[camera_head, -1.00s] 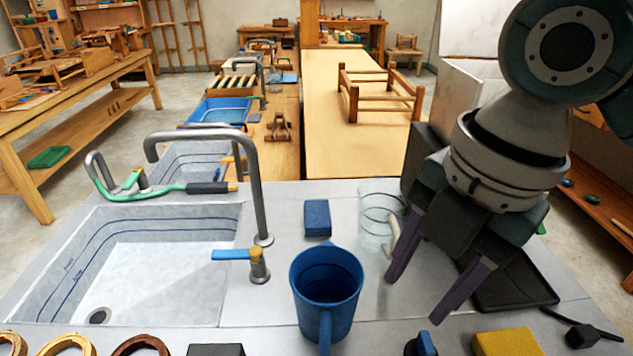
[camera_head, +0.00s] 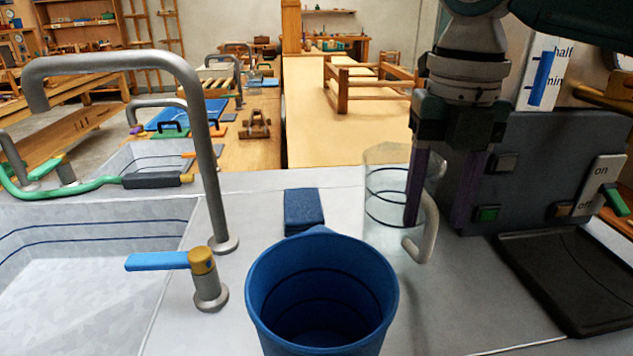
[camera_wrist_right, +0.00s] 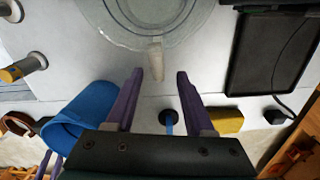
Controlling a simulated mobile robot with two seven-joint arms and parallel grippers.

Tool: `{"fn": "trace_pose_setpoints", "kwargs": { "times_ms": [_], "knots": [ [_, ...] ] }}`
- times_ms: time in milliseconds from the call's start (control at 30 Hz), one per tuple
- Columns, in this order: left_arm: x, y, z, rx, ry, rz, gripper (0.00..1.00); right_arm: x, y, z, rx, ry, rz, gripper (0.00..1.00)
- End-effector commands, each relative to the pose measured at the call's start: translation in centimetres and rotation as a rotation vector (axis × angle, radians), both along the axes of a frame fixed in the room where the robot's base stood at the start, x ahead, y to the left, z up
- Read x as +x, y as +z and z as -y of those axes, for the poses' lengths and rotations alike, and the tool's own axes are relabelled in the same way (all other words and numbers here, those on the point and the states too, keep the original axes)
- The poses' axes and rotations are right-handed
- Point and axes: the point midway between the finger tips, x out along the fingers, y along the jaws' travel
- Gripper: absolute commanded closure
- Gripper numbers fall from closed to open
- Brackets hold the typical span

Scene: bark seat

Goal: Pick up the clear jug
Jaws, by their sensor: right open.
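The clear jug (camera_head: 385,212) stands upright on the grey counter, with dark rings around it and a pale handle (camera_head: 426,232) on its right side. My right gripper (camera_head: 437,222) is open and points down at the handle, one purple finger in front of the jug's right side and the other to the right of the handle. In the right wrist view, the jug (camera_wrist_right: 150,18) lies beyond the open fingertips (camera_wrist_right: 160,75), and its handle (camera_wrist_right: 156,62) points in between them. I cannot tell whether a finger touches it.
A blue jug (camera_head: 322,290) stands close in front, left of the clear jug. A blue block (camera_head: 304,210) lies behind it. A tap (camera_head: 205,150) and sink are at left. A grey switch panel (camera_head: 520,170) and black tray (camera_head: 575,275) are at right.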

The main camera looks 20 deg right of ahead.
Motion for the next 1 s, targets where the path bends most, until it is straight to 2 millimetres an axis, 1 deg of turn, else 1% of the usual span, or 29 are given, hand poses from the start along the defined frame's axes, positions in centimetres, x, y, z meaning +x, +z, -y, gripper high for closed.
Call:
{"fn": "trace_pose_setpoints", "kwargs": {
  "times_ms": [200, 300, 400, 600, 1000],
  "knots": [
    [0.0, -0.2, 0.0, 0.0, 0.0, 0.0, 0.5, -0.4, -3.3, -0.2, 0.0, 0.0, -0.004, 0.47],
    [0.0, -0.4, 0.0, 0.0, 0.0, 0.0, 0.5, -0.3, -4.6, -0.2, -0.001, 0.001, -0.002, 0.47],
    [0.0, -0.4, 0.0, 0.0, 0.0, 0.0, 0.5, -0.3, -5.2, -0.1, -0.002, 0.001, -0.001, 0.47],
    [0.0, -0.4, 0.0, 0.0, 0.0, 0.001, 0.5, -0.3, -5.2, -0.1, -0.002, 0.001, 0.0, 0.47],
    [0.0, -0.4, 0.0, 0.001, 0.0, 0.001, 0.5, -0.3, -5.1, -0.1, -0.001, 0.0, 0.001, 0.92]
  ]
}}
